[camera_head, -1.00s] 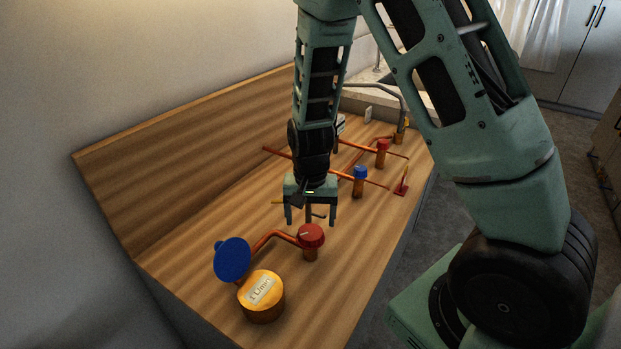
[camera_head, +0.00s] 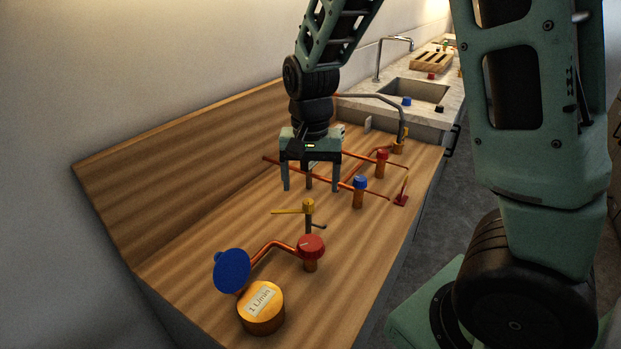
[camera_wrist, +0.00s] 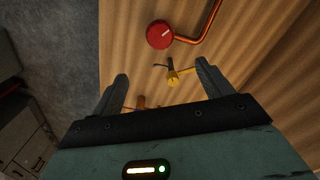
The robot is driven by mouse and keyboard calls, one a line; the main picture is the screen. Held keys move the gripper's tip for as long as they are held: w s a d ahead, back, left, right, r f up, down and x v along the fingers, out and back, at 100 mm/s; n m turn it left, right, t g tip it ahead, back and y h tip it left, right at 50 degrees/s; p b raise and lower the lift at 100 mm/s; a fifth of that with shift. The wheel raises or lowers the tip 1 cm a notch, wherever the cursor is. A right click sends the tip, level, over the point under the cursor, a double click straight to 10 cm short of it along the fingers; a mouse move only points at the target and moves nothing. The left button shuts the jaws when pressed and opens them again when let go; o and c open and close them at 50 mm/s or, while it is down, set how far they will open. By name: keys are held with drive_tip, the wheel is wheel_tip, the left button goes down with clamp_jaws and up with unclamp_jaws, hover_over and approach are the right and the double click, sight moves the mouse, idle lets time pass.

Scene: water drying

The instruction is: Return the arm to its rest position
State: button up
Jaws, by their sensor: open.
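My gripper (camera_head: 311,186) is open and empty. In the head view it points down above the wooden counter (camera_head: 185,215), beyond a small yellow-handled valve (camera_head: 308,205) and clear of it. In the wrist view the two fingers (camera_wrist: 160,88) stand wide apart. The yellow valve (camera_wrist: 173,78) shows between and ahead of them, with nothing held. My arm comes down from the top of the head view, bent at the wrist joint.
A red knob (camera_head: 311,246), a blue disc (camera_head: 232,268) and a copper cylinder labelled 1 L/min (camera_head: 261,308) stand in front. A blue knob (camera_head: 360,183), a red knob (camera_head: 382,157) and copper pipes stand right of my gripper. A sink (camera_head: 415,91) lies behind.

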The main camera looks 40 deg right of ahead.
drive_tip(key=s+a+r+n, duration=0.3)
drive_tip(key=s+a+n, duration=1.2)
drive_tip(key=s+a, duration=0.3)
drive_tip(key=s, duration=0.2)
drive_tip(key=shift+s+a+y, duration=0.2)
drive_tip(key=shift+s+y, duration=0.1)
drive_tip(key=shift+w, duration=0.1)
idle(0.8)
